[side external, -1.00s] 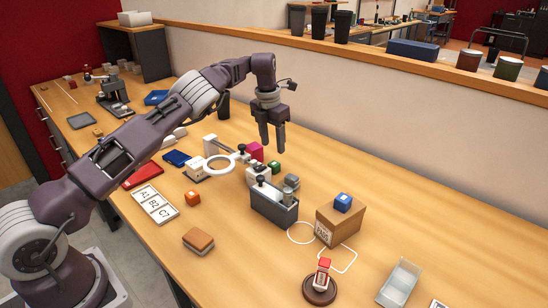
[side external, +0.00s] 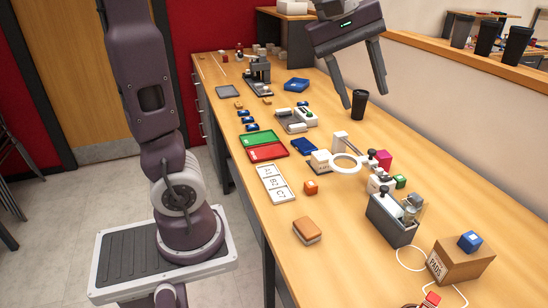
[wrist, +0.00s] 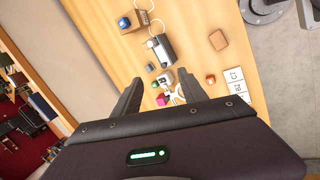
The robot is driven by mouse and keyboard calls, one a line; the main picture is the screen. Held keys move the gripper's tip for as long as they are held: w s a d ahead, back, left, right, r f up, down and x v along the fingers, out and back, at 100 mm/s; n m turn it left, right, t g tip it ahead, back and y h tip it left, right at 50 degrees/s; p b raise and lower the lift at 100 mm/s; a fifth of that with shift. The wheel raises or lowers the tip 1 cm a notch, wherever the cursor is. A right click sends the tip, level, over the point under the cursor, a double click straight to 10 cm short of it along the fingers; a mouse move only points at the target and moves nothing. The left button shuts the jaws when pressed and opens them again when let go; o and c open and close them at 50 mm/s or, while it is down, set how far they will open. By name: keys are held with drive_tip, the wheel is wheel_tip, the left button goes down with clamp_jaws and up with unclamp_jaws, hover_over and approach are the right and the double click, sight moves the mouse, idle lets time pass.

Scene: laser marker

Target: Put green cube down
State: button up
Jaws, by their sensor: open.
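My gripper (side external: 364,100) is high above the table, well away from the green cube toward the far end. Its two fingers are spread wide with nothing between them. In the wrist view my gripper (wrist: 85,95) also shows empty.
A ring magnifier (side external: 346,163), a grey holder (side external: 391,222) and a cardboard box (side external: 460,262) with a blue cube (side external: 471,241) on it stand near the green cube. A black cup (side external: 359,105) stands by the wall. Red (side external: 267,152) and green trays (side external: 257,138) lie at left.

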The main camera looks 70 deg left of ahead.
drive_tip(key=s+d+f+m+y, duration=0.1)
drive_tip(key=s+d+f+m, duration=0.1)
drive_tip(key=s+f+m, duration=0.2)
drive_tip(key=s+d+f+m+t, duration=0.1)
drive_tip(key=s+f+m, duration=0.3)
drive_tip(key=s+m, duration=0.6)
drive_tip(key=s+d, duration=0.1)
drive_tip(key=s, duration=0.2)
drive_tip(key=shift+s+d+y, duration=0.2)
drive_tip(key=shift+s+y, duration=0.2)
drive_tip(key=shift+f, duration=0.1)
